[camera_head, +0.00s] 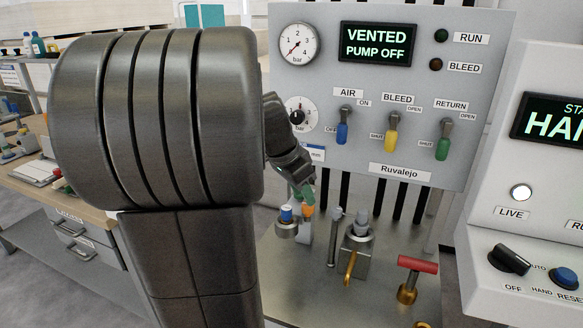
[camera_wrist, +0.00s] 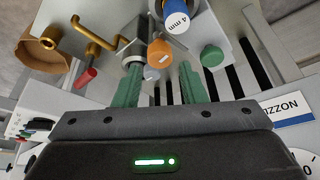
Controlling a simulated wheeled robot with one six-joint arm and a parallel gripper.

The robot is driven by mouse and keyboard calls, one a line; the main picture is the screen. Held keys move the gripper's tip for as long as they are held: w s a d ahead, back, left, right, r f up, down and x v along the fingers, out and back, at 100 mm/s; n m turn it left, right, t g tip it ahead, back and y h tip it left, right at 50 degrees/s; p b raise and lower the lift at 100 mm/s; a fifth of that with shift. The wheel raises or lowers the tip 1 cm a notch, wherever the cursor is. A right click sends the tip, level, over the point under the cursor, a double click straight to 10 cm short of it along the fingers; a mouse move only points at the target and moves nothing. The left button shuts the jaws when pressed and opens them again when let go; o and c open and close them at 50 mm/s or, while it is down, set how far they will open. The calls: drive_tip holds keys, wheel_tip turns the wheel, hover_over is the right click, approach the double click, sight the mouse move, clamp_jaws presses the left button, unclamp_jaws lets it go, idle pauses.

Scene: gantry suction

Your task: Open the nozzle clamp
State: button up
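In the head view, a grey metal block (camera_head: 357,243) with a round post on top and a brass lever (camera_head: 350,268) stands on the steel plate; it looks like the nozzle clamp. The brass lever also shows in the wrist view (camera_wrist: 97,38), pointing away from the grey block. My gripper (camera_wrist: 160,88) is open, its two green fingers apart. An orange cap (camera_wrist: 158,52) and a blue cap marked 4 mm (camera_wrist: 176,18) lie beyond the fingers. I cannot tell that the gripper touches anything. In the head view, my arm hides most of the gripper.
A red-handled brass valve (camera_head: 416,265) stands right of the block. A thin metal post (camera_head: 334,238) stands at its left. A control panel (camera_head: 400,172) with gauges and toggles rises behind, its display reading VENTED, PUMP OFF. A green cap (camera_wrist: 212,55) sits beside the orange one.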

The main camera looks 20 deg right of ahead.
sight(309, 208)
drive_tip(key=v, duration=1)
drive_tip(key=shift+r, duration=0.15)
drive_tip(key=x, duration=1.3)
drive_tip(key=shift+d+f, duration=0.1)
drive_tip(key=shift+f, duration=0.3)
